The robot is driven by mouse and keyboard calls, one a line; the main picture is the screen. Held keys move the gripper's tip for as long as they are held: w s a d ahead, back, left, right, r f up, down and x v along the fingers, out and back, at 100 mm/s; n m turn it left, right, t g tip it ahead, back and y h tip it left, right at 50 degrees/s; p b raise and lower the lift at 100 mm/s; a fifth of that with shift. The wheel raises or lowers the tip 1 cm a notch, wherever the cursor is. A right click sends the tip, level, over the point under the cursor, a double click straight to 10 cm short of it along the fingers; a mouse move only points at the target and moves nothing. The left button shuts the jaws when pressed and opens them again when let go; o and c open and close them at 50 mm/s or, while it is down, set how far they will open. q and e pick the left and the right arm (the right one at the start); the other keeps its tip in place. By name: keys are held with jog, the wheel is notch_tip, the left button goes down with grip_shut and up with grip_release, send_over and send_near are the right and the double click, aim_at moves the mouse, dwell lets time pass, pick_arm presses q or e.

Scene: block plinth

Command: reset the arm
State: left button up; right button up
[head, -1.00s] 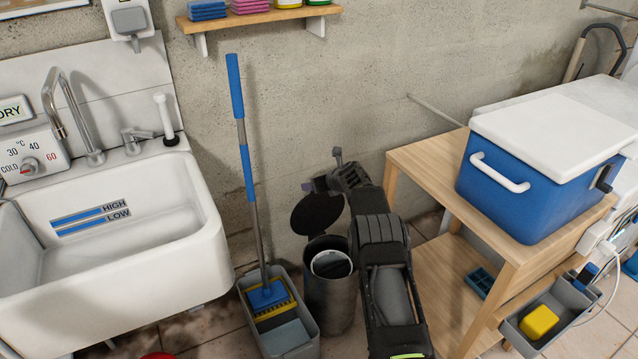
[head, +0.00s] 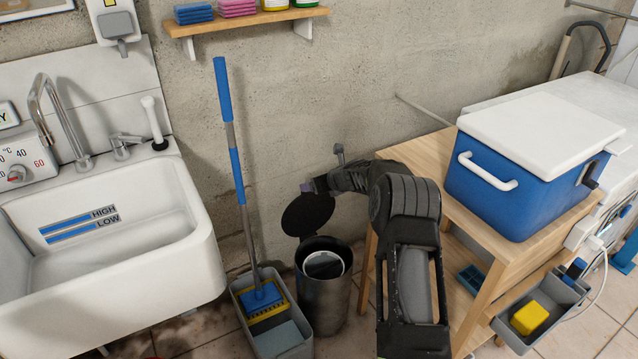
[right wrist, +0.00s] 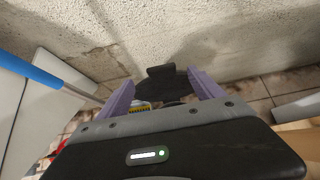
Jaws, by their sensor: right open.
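My right arm (head: 408,225) rises from the bottom of the head view and bends left at its elbow. My right gripper (head: 307,187) points left, close to the raised round black lid of the bin, in front of the wall. In the right wrist view the two purple fingers of my right gripper (right wrist: 161,92) are spread apart with nothing between them. The black lid (right wrist: 167,82) shows beyond and between the fingers. My left gripper is not in view.
A dark metal bin (head: 323,285) stands under the gripper, beside a grey mop bucket (head: 285,335) with a blue-handled mop (head: 237,150). A white sink (head: 110,250) is at left. A wooden table (head: 425,160) with a blue cooler (head: 515,185) is at right.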

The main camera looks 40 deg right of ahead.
dwell(0.7)
jog(key=s+a+f+n+g+h, duration=0.1)
jog(key=s+a+f+n+g, duration=0.2)
jog(key=s+f+n, duration=0.5)
jog(key=s+a+f+n+g+y+p, duration=0.1)
jog(key=s+a+f+n, duration=0.4)
jog(key=a+n, duration=0.25)
jog(key=s+a+f+n+g+y+p, duration=0.1)
jog(key=s+a+f+n, duration=0.45)
jog(key=a, duration=0.35)
jog(key=s+a+r+n+g+y+p, duration=0.2)
jog(key=s+a+n, duration=0.5)
jog(key=s+a, duration=0.6)
jog(key=s+a+r+n+g+y+p, duration=0.2)
jog(key=s+a+n, duration=0.5)
jog(key=s+a, duration=0.5)
jog(key=a+r+p, duration=0.1)
jog(key=a+p, duration=0.1)
jog(key=a, duration=0.1)
jog(key=shift+s+g, duration=0.3)
jog(key=shift+s, duration=0.1)
